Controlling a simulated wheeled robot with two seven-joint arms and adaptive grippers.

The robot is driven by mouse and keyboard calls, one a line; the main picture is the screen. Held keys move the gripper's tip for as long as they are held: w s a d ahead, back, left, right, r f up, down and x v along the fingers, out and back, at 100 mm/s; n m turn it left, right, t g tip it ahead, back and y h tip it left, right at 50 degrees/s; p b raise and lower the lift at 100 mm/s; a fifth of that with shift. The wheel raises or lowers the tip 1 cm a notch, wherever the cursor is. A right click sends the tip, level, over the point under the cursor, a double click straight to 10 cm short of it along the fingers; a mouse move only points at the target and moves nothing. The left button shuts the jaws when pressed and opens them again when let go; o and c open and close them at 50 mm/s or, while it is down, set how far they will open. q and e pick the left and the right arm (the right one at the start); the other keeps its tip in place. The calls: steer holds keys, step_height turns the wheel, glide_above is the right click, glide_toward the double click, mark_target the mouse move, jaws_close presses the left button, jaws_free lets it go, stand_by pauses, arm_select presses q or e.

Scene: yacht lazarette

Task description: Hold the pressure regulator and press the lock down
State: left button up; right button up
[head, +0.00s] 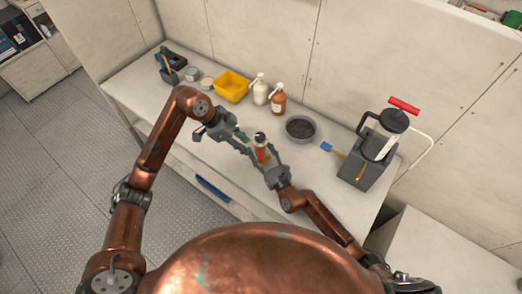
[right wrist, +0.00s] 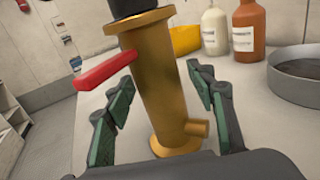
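The pressure regulator (head: 261,153) is an upright brass cylinder with a black top, standing on the bench. In the right wrist view its brass body (right wrist: 160,85) has a flange, a short side stub low on the right and a red lever (right wrist: 103,70), apparently the lock, sticking out to the left and slightly down. My right gripper (head: 264,162) is open, with its green-padded fingers on either side of the body and gaps showing in the right wrist view (right wrist: 163,92). My left gripper (head: 243,140) is open and empty, just left of the regulator's top.
Behind stand a yellow bin (head: 231,87), a white bottle (head: 260,92), a brown bottle (head: 278,99) and a grey bowl (head: 300,128). A blue-ended tool (head: 327,147) and a dark machine with a red handle (head: 376,145) are at right. The bench's left front is clear.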

jaws_close()
stand_by(0.4)
